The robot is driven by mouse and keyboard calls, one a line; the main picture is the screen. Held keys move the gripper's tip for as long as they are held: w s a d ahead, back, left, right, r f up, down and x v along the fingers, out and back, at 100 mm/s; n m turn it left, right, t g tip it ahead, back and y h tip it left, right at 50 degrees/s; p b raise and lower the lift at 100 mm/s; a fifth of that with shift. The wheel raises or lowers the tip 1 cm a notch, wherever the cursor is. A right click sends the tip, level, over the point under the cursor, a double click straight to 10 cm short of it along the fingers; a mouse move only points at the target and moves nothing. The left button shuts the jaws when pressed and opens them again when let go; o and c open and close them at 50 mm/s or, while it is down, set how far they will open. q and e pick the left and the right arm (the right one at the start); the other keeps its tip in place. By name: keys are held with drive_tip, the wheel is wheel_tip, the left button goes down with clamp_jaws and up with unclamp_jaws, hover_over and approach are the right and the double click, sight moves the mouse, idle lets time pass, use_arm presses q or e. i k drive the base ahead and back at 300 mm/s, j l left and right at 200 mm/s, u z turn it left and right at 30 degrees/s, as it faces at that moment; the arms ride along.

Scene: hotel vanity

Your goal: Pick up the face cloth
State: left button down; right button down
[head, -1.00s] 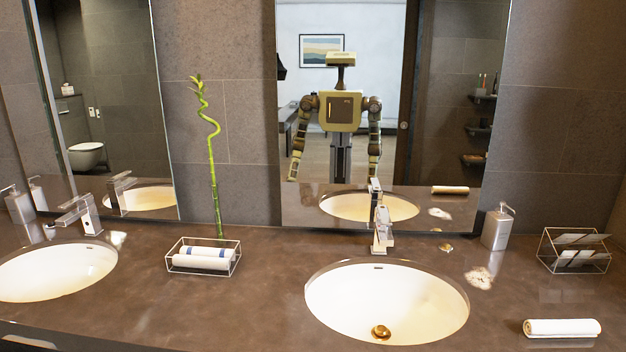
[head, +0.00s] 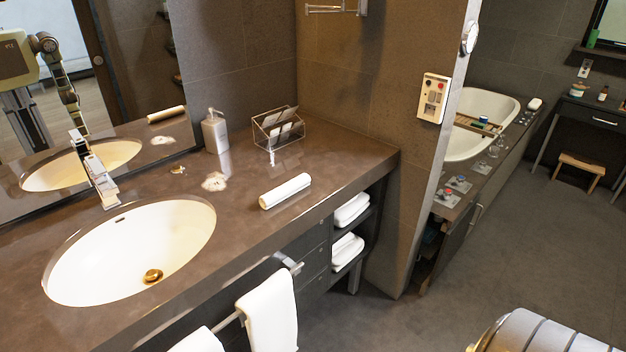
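A rolled white cloth (head: 285,190), which looks like the face cloth, lies on the brown vanity counter (head: 345,158). It is right of the sink and close to the counter's front edge. It is fully visible and nothing touches it from above. Its reflection shows in the mirror. Neither of my grippers shows directly in the head view. Part of my reflected body and an arm shows in the mirror at the left, too small to read the gripper.
A white sink (head: 130,250) with a faucet (head: 95,170) is at the left. A soap dispenser (head: 215,131) and a wire basket (head: 277,128) stand behind the cloth. Towels (head: 268,312) hang below the counter; folded towels (head: 352,209) fill the shelves. Open floor (head: 480,265) lies to the right.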

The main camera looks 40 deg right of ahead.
sight(271, 198)
drive_tip(key=z, duration=1.05)
